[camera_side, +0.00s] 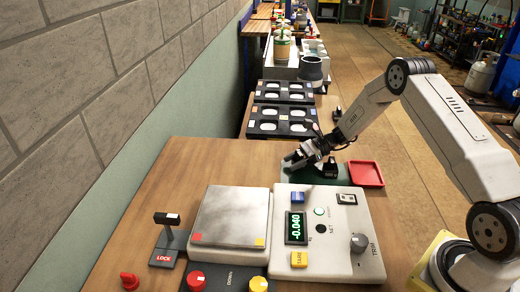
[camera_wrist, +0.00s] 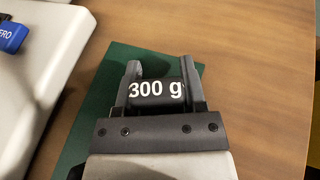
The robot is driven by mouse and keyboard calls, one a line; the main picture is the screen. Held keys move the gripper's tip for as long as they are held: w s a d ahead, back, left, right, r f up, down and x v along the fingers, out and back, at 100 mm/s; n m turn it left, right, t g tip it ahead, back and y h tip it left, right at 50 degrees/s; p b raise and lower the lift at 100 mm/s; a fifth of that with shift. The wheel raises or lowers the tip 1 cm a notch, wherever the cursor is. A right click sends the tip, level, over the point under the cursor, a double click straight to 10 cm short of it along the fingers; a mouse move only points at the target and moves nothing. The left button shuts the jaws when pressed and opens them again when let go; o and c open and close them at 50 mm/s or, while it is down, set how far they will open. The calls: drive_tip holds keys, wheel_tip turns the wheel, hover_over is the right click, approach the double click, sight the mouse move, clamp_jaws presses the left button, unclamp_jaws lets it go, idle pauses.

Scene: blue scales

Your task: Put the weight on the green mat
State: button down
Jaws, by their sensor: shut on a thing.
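The black weight (camera_wrist: 157,93), marked "300 g", sits between the two fingers of my gripper (camera_wrist: 160,82) in the wrist view. My gripper is shut on it. The green mat (camera_wrist: 88,112) spreads under and around the weight in that view. In the side view my gripper (camera_side: 292,160) is low at the left end of the green mat (camera_side: 318,181), behind the scale's control panel. The weight is hard to make out there. I cannot tell whether it touches the mat.
The white control panel (camera_side: 335,255) stands in front of the mat, with the steel scale plate (camera_side: 230,218) at its left. A red tray (camera_side: 366,173) is right of the mat. Black trays (camera_side: 283,122) stand behind. Bare wood (camera_side: 190,165) lies at the left.

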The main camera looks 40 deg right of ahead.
sight(302, 157)
drive_tip(key=shift+f, duration=0.15)
drive_tip(key=shift+c, duration=0.8)
unclamp_jaws()
drive_tip(key=shift+f, duration=0.1)
drive_tip(key=shift+s+d+r, duration=0.15)
drive_tip(key=shift+d+r, duration=0.2)
drive_tip(key=shift+d, duration=0.1)
drive_tip(key=shift+v, duration=1.05)
wheel_tip(302, 157, up, 5)
drive_tip(key=shift+r, duration=1)
drive_tip(key=shift+a, duration=0.15)
